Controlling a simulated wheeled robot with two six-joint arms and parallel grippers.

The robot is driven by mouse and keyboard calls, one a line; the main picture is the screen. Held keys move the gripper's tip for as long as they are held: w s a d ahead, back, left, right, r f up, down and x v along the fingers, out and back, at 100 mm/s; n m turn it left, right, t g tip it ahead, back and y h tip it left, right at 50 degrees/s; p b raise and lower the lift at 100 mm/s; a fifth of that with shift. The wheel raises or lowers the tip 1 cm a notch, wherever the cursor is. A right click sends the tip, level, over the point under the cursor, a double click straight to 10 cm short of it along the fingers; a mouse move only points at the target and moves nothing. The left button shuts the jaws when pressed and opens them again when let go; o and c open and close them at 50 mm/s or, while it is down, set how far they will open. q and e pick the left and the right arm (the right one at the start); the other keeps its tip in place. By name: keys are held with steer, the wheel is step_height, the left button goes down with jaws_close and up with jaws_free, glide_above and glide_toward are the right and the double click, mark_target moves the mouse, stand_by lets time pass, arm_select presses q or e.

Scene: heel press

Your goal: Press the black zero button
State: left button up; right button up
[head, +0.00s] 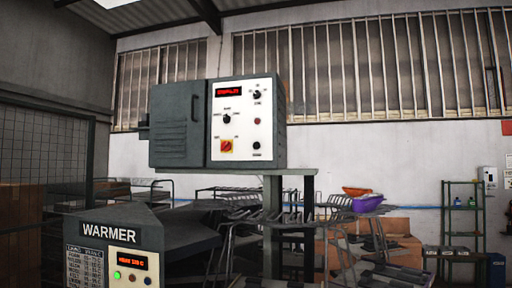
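A grey control box with a white panel (243,107) stands raised in the middle of the head view. A small round black button (256,145) sits at the panel's lower right, with a label too small to read. A small red button (257,121) is above it. Black knobs are at the upper right (257,95) and left centre (226,119) of the panel. A red display (229,92) is lit at the top left, and a red and yellow switch (226,146) is at the lower left. Neither of my grippers is in view.
A dark machine marked WARMER (110,233) stands at the lower left with a lit display. Metal racks (270,215) fill the space below the box. A purple item (367,203) and an orange item (356,191) lie right of them. A green shelf (462,220) stands far right.

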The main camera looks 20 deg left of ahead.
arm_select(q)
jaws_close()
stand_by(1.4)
